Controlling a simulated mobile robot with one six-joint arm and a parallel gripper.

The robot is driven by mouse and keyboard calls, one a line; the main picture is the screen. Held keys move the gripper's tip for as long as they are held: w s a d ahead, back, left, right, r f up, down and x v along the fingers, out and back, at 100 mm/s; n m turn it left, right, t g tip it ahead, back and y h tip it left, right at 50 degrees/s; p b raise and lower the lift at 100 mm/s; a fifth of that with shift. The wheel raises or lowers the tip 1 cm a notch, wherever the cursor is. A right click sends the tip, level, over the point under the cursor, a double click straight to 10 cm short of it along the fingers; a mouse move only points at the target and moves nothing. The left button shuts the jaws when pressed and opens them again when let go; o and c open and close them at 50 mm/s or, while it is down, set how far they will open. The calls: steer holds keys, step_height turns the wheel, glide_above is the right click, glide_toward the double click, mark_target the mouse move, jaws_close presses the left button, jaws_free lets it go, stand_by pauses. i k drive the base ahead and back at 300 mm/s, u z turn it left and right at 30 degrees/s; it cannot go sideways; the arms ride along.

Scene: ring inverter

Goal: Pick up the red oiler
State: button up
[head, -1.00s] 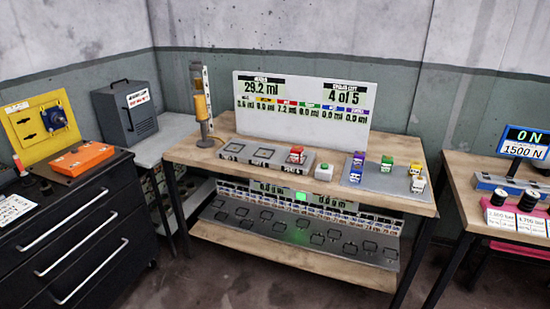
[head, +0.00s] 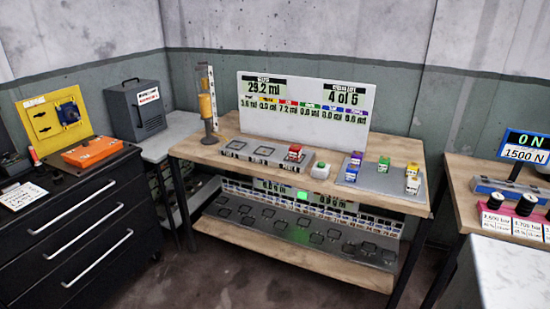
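The red oiler (head: 295,153) is a small red block with a white front. My gripper is not in view. Nothing blocks the view of the oiler.
A display board (head: 300,115) stands behind. An amber cylinder on a stand (head: 207,110) is at the left. A pale grey surface (head: 510,275) fills the lower right corner.

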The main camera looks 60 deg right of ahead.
mark_target(294, 150)
steer(key=z, duration=0.7)
steer(key=k, duration=0.15)
steer(key=u, duration=2.3)
steer(key=k, duration=1.9)
steer(key=z, duration=1)
